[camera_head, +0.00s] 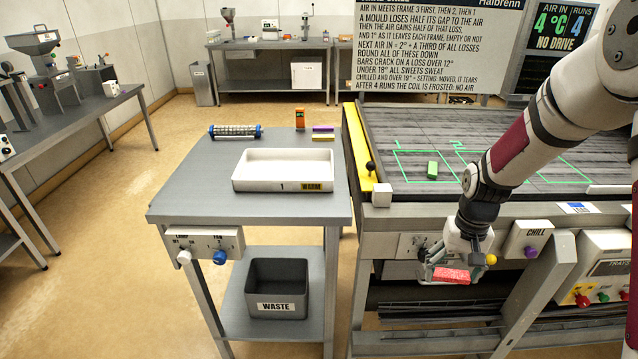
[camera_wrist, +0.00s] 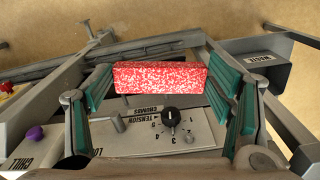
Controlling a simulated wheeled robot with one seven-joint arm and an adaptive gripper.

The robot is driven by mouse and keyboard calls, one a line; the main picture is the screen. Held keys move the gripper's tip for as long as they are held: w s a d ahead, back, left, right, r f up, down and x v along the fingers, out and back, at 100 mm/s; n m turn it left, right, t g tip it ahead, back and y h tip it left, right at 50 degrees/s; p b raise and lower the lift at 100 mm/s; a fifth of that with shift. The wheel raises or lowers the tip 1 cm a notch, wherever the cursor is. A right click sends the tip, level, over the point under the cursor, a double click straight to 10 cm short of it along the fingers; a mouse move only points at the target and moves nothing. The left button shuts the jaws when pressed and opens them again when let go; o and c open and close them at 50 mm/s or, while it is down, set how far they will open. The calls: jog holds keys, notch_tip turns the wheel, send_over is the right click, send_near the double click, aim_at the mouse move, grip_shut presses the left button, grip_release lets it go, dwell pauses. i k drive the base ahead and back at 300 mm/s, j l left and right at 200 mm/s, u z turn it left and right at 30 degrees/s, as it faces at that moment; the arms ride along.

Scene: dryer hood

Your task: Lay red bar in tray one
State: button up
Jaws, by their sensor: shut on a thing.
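The red bar (camera_head: 451,275) is speckled with white and sits between the fingers of my gripper (camera_head: 452,272), which is shut on it. It also shows in the wrist view (camera_wrist: 160,78), lying across between the green finger pads. My gripper holds it in the air in front of the belt machine's front panel. Tray one (camera_head: 284,184) is a shallow white tray marked 1 and WARM on the grey table to the left of my gripper. Its inside looks empty.
A green bar (camera_head: 432,168) lies on the dark belt (camera_head: 400,130). A roller (camera_head: 236,131), an orange device (camera_head: 300,119) and purple and yellow bars (camera_head: 323,133) are behind the tray. A waste bin (camera_head: 276,289) stands on the lower shelf. A yellow rail (camera_head: 359,150) edges the belt.

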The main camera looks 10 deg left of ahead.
aim_at(268, 173)
jog(key=j, duration=1.05)
jog(key=i+j, duration=0.1)
jog(key=j, duration=0.95)
